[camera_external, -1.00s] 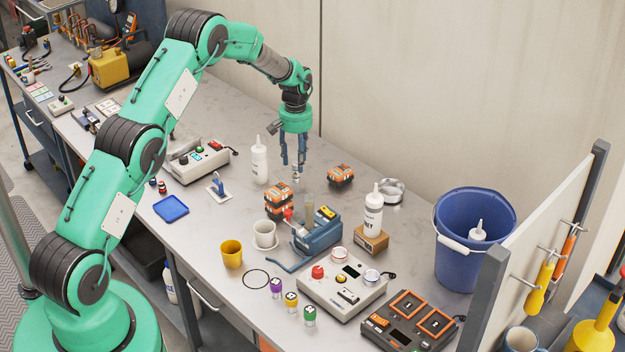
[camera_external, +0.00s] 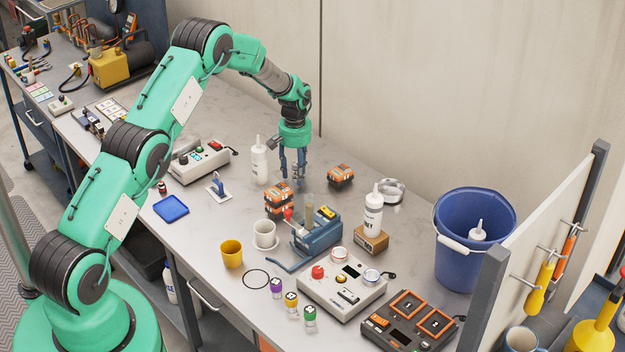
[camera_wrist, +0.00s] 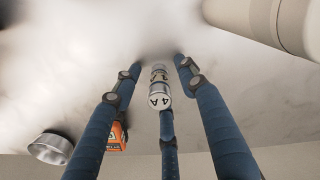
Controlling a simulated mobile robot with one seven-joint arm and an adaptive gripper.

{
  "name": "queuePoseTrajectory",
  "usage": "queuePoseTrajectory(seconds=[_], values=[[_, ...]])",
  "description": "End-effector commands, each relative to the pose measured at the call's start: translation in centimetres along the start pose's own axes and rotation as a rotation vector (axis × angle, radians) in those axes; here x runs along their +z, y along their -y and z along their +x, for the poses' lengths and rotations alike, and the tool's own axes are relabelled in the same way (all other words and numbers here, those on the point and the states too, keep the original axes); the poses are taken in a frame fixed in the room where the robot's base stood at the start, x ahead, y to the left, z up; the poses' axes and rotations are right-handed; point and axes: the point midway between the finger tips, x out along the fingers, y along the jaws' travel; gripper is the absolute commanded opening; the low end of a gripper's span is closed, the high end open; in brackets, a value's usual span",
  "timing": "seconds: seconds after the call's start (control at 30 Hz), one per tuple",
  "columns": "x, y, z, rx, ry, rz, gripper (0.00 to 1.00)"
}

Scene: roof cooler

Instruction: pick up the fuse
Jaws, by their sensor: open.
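The fuse (camera_wrist: 159,98) is a small cylinder with silver end caps, and its near cap reads "4 A" in the wrist view. In the external view the fuse (camera_external: 297,171) is small and partly covered by blue fingers. My gripper (camera_external: 292,178) is open and points down over the back part of the bench. In the wrist view its three blue fingers stand around the fuse, one on the left, one on the right and one below it. I cannot tell whether any finger touches it.
A white bottle (camera_external: 259,163) stands close to the left of my gripper. An orange-black block (camera_external: 340,175) lies to the right, stacked ones (camera_external: 279,203) in front. A blue device (camera_external: 322,236) and a boxed bottle (camera_external: 373,217) stand nearer the front right. The wall is behind.

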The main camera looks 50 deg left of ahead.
Motion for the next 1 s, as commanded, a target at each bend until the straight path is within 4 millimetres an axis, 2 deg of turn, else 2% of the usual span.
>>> queuePoseTrajectory(seconds=[0.43,0.63,1.0], values=[[0.01,0.0,-0.02,0.0,0.0,0.0,0.42],[0.01,0.0,-0.02,0.0,0.0,0.0,0.02],[-0.01,-0.01,-0.08,0.0,0.0,0.0,0.0]])
